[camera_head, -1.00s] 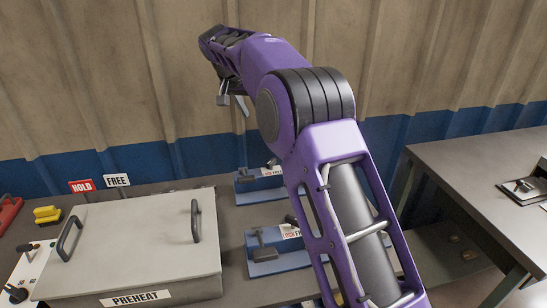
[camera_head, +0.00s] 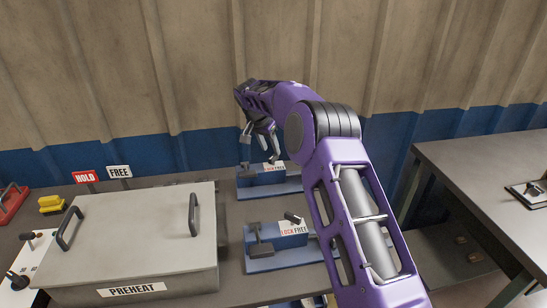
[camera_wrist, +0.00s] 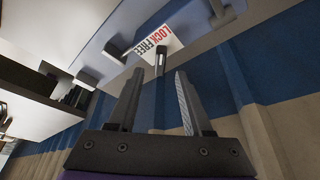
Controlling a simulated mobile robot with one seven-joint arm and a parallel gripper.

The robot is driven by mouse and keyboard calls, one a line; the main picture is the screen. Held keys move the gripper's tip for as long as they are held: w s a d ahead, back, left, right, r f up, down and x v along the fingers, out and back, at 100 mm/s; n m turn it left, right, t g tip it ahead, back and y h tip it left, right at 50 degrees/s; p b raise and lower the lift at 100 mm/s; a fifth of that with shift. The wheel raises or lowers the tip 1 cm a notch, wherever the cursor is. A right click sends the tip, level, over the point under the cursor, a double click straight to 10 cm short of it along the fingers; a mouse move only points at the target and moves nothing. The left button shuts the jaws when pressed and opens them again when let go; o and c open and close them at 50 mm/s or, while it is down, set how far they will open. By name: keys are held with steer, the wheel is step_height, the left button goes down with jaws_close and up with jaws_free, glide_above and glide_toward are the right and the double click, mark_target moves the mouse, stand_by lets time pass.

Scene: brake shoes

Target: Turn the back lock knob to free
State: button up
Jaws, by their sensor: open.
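The back fixture, a blue block (camera_head: 265,179) with a white LOCK FREE label (camera_head: 275,168), sits on the bench under my gripper in the head view. My gripper (camera_head: 261,142) is open and points down just above and behind it. I cannot make out the back knob in the head view. In the wrist view, the label (camera_wrist: 155,40) lies beyond the open fingers (camera_wrist: 158,75). A narrow dark knob bar (camera_wrist: 160,58) shows between and just past the fingertips, apart from both. Which word it points at is unclear.
A front fixture (camera_head: 280,258) with its own knob (camera_head: 293,217) and label stands nearer. A PREHEAT box (camera_head: 130,235) with two handles is left. HOLD (camera_head: 86,177) and FREE (camera_head: 119,172) signs stand behind it. A ribbed wall (camera_head: 200,60) rises behind the bench.

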mark_target(273, 156)
steer(key=x, duration=0.6)
steer(key=shift+r, duration=0.1)
jaws_close()
